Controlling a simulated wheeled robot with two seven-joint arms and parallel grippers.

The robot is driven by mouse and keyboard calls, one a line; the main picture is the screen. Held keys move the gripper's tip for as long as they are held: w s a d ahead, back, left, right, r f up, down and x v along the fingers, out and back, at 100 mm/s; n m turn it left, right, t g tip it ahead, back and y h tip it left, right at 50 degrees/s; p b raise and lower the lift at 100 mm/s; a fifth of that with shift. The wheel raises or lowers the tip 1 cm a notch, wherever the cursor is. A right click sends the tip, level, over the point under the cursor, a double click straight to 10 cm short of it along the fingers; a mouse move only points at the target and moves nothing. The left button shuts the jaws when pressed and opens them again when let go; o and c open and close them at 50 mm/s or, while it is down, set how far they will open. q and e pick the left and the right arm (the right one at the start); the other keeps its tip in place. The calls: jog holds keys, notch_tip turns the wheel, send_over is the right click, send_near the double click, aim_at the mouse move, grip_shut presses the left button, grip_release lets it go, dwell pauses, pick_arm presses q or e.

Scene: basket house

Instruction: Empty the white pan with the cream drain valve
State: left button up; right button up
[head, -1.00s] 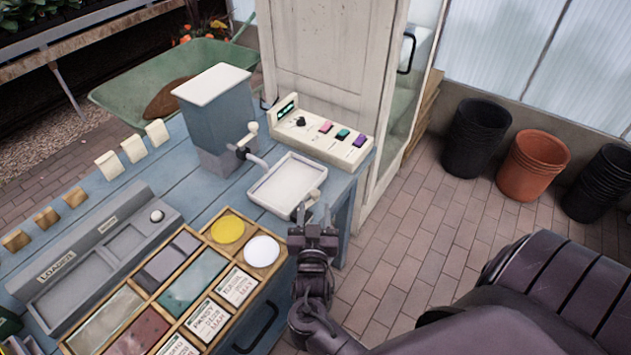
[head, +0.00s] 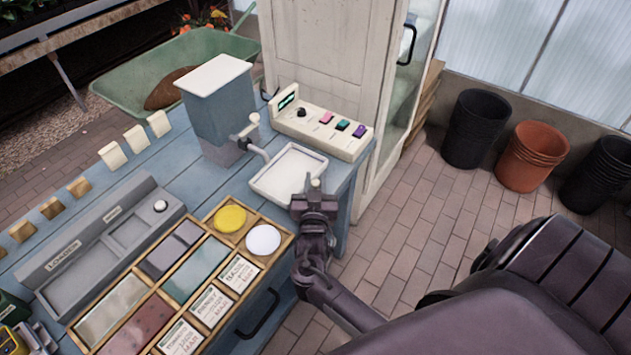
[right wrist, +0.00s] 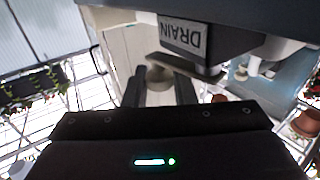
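The white pan (head: 288,172) is a shallow tray at the right end of the blue bench, below the spout of a grey-blue tank (head: 218,105). No contents can be made out in it. The cream drain valve (head: 316,184) sticks up at the pan's near right corner. My right gripper (head: 314,198) is at that corner, beside the valve. In the right wrist view its dark fingers (right wrist: 160,88) stand apart with the cream knob between them, below the upside-down DRAIN label (right wrist: 182,38). Whether they touch the knob is unclear. My left gripper is not in view.
A cream control box (head: 322,125) with coloured switches stands behind the pan. A wooden seed tray (head: 262,200) with compartments and a grey tray rack (head: 100,245) lie to the left. Pots (head: 535,155) are on the floor at right.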

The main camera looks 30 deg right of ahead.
aim_at(313, 185)
jog(key=c, duration=0.3)
jog(key=shift+w+r+n+t+y+p, duration=0.15)
jog(key=shift+w+n+t+y+p, duration=0.15)
jog(key=shift+n+t+y+p, duration=0.5)
jog(key=shift+c, duration=0.2)
jog(key=shift+w+a+n+y, duration=0.15)
jog(key=shift+n+y, duration=0.15)
jog(key=shift+y, duration=0.25)
jog(key=shift+w+a+n+y, duration=0.1)
jog(key=shift+n+y, duration=0.2)
jog(key=shift+y, duration=0.25)
jog(key=o, duration=0.9)
jog(key=shift+o, duration=0.2)
jog(key=b+v, duration=0.2)
jog(key=v, duration=0.5)
jog(key=shift+s+f, duration=0.25)
jog(key=shift+s, duration=0.2)
jog(key=shift+a, duration=0.1)
